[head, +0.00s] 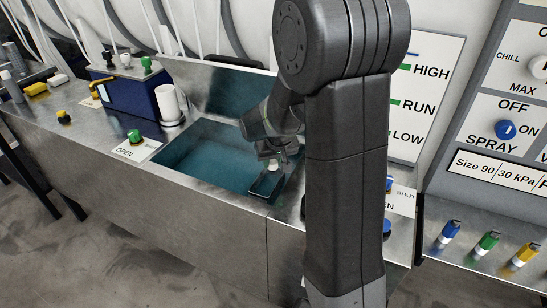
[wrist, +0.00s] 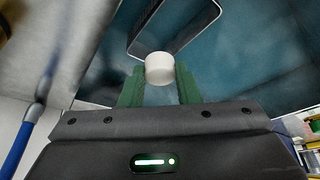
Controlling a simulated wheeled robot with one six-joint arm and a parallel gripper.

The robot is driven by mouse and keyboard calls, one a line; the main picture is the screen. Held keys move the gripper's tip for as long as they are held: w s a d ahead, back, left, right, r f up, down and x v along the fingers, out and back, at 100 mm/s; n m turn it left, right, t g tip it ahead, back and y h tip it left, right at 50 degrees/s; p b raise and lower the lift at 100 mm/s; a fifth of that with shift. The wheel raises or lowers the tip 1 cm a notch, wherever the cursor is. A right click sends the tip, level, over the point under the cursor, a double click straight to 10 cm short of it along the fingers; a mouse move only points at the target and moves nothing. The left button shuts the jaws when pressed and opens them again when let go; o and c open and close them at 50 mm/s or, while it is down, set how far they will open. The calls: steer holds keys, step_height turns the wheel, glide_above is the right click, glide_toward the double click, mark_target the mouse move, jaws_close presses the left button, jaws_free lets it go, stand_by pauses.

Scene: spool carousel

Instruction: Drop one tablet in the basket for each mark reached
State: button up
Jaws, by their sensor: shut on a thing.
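A white round tablet (wrist: 159,68) sits between the green fingers of my gripper (wrist: 158,85) in the wrist view. My gripper is shut on it. In the head view the tablet (head: 273,165) shows as a small white spot below my gripper (head: 273,157), over the right end of the teal basin. A dark-rimmed open holder (head: 259,194), which looks like the basket, is just below the tablet. Its rim (wrist: 136,42) also shows beyond the tablet in the wrist view. A white level panel (head: 430,75) bears HIGH, RUN and LOW with green marks; my arm hides part of it.
The basin (head: 205,165) holds teal liquid, with a raised lid behind. A green knob (head: 134,136) by OPEN and a white cylinder (head: 167,103) stand left of it. A blue box (head: 133,95) is at the back left. Colored valves (head: 487,241) line the right.

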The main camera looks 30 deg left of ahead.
steer(key=shift+f, duration=0.55)
steer(key=o, duration=1)
steer(key=shift+r, duration=0.15)
steer(key=v, duration=1.3)
steer(key=shift+r, duration=0.3)
steer(key=shift+s+f, duration=0.1)
